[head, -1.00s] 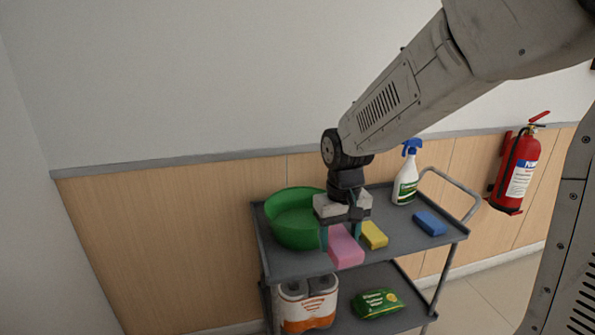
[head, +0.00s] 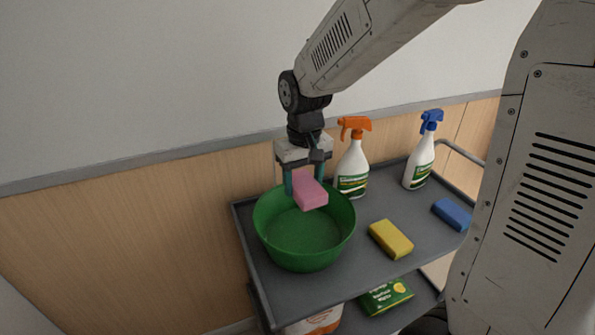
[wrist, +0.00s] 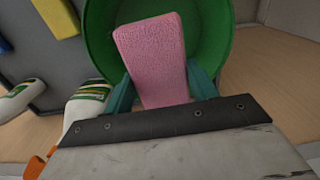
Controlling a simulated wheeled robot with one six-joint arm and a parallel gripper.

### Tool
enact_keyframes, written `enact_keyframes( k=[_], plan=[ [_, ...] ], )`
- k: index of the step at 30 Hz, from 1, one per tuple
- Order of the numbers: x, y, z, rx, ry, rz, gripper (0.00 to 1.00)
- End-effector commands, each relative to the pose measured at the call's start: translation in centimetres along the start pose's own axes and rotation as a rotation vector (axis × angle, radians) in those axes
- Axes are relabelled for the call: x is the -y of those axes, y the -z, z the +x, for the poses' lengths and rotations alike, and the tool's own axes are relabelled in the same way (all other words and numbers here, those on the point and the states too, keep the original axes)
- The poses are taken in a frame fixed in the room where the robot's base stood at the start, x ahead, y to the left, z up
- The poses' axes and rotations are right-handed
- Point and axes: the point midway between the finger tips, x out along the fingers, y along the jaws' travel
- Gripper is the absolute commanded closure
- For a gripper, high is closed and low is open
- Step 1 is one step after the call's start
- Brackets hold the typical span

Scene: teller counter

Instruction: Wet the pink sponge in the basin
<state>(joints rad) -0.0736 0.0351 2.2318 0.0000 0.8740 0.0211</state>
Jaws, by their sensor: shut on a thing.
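The pink sponge (head: 310,192) is held between the fingers of my gripper (head: 305,182), which is shut on it. The sponge also shows in the wrist view (wrist: 154,58), between the two teal fingers. The green basin (head: 303,252) stands on the cart's top shelf at its left end. In the head view the sponge appears over the far part of the basin's opening, near the rim. In the wrist view the basin (wrist: 215,40) lies behind the sponge. I cannot make out a water line in the basin.
An orange-topped spray bottle (head: 352,168) stands just right of the basin, close to my gripper. A blue-topped spray bottle (head: 420,163), a yellow sponge (head: 391,239) and a blue sponge (head: 452,214) are further right on the grey cart (head: 345,250). A green packet (head: 386,297) lies on the lower shelf.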

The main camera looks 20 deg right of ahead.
Motion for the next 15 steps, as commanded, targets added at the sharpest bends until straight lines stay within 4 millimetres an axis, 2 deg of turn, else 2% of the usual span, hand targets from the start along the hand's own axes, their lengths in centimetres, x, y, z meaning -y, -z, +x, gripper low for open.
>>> enact_keyframes(
  k=[15],
  plan=[
    [-0.1, -0.1, 4.6, 0.004, 0.0, 0.001, 0.61]
  ],
)
